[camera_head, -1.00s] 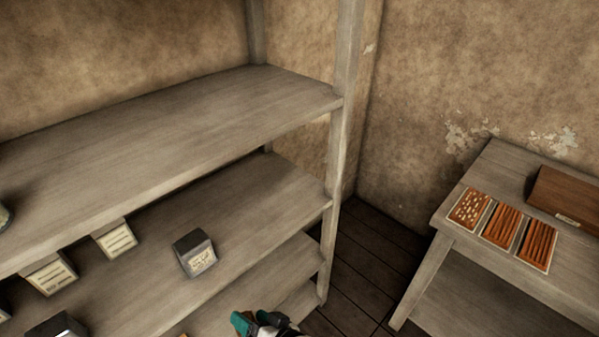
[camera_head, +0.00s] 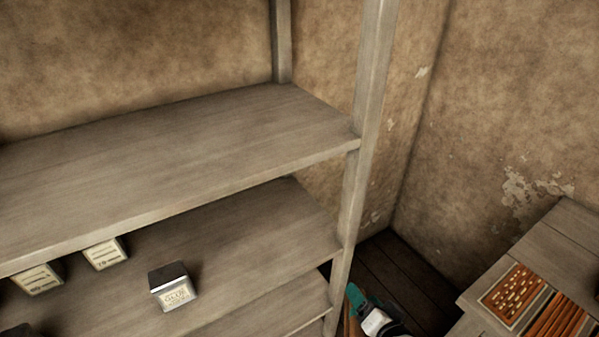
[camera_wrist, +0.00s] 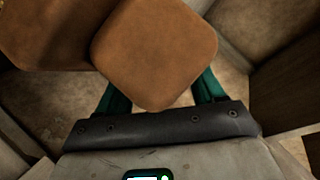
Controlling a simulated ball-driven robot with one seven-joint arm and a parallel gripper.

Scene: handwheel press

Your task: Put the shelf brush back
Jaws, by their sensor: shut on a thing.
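My gripper (camera_head: 362,305) shows at the bottom of the head view, by the shelf rack's front right post. In the wrist view my gripper (camera_wrist: 160,88) has its teal fingers shut on a brown, round-cornered wooden piece (camera_wrist: 155,45), which I take to be the shelf brush. No bristles show. Another brown surface (camera_wrist: 40,35) lies to its left; I cannot tell whether it belongs to the brush. In the head view only a brown sliver shows beside the fingers. The grey wooden rack (camera_head: 200,135) fills the left and middle; its top board is bare where seen.
A dark-topped box labelled glue (camera_head: 172,287) and cream label boxes (camera_head: 105,254) stand on the board below. The rack's front right post (camera_head: 362,130) rises beside my gripper. A table (camera_head: 550,235) with brown-filled trays (camera_head: 515,293) stands at right. Dark floor lies between.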

